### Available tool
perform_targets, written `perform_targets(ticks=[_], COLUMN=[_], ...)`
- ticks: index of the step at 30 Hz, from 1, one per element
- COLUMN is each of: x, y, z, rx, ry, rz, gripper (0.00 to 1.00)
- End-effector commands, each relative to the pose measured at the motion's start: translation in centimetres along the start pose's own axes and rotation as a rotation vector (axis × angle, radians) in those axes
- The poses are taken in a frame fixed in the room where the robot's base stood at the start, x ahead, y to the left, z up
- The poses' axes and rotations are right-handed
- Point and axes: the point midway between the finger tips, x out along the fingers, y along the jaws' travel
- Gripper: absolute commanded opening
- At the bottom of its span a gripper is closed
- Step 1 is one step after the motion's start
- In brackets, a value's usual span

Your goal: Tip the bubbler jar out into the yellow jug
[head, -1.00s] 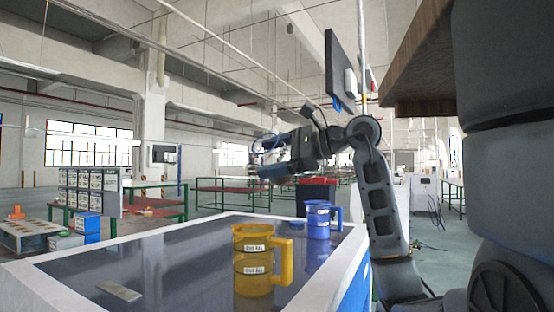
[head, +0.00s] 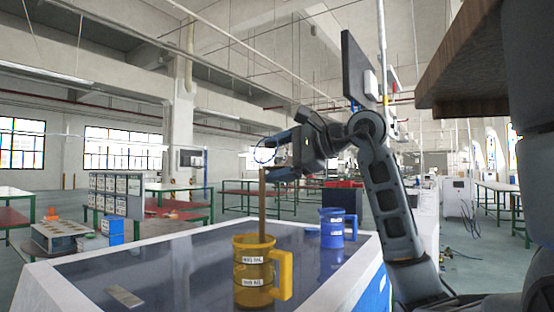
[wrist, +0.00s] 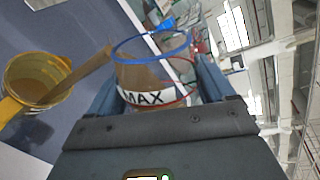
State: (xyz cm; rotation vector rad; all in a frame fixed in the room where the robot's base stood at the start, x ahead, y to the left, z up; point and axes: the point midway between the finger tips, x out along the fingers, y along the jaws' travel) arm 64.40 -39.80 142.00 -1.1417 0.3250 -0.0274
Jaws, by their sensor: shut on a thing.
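The yellow jug (head: 250,248) stands upright on the dark glossy table, its handle to the right and a mirrored copy of it below. My gripper (head: 283,168) is above it and slightly to the right, shut on the bubbler jar. In the wrist view the bubbler jar (wrist: 145,75) is tipped between the fingers, with a blue rim, a MAX label and brown contents. A brown stream (head: 262,205) runs from its mouth down into the jug. In the wrist view the yellow jug (wrist: 18,75) holds some brown liquid. The head view mostly hides the jar.
A blue jug (head: 337,222) stands farther right on the same table (head: 190,262). A small flat grey piece (head: 124,297) lies at the table's left. A panel rack (head: 115,190) and a tray stand behind at left. The table's middle is clear.

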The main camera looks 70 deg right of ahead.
Motion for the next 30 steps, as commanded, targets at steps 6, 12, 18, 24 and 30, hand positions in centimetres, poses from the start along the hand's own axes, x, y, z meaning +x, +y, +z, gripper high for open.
perform_targets(ticks=[6,12,18,24,30], x=[-0.17,-0.16,-0.18,-0.23,-0.23], y=[-0.52,-0.44,-0.56,-0.69,-0.76], z=[0.51,0.60,0.75,0.90,1.08], rx=[-0.098,-0.151,-0.187,-0.223,-0.259], ry=[0.026,0.040,0.050,0.060,0.070], rz=[-0.001,-0.001,-0.001,-0.001,0.000], gripper=[0.38,0.38,0.38,0.38,0.38])
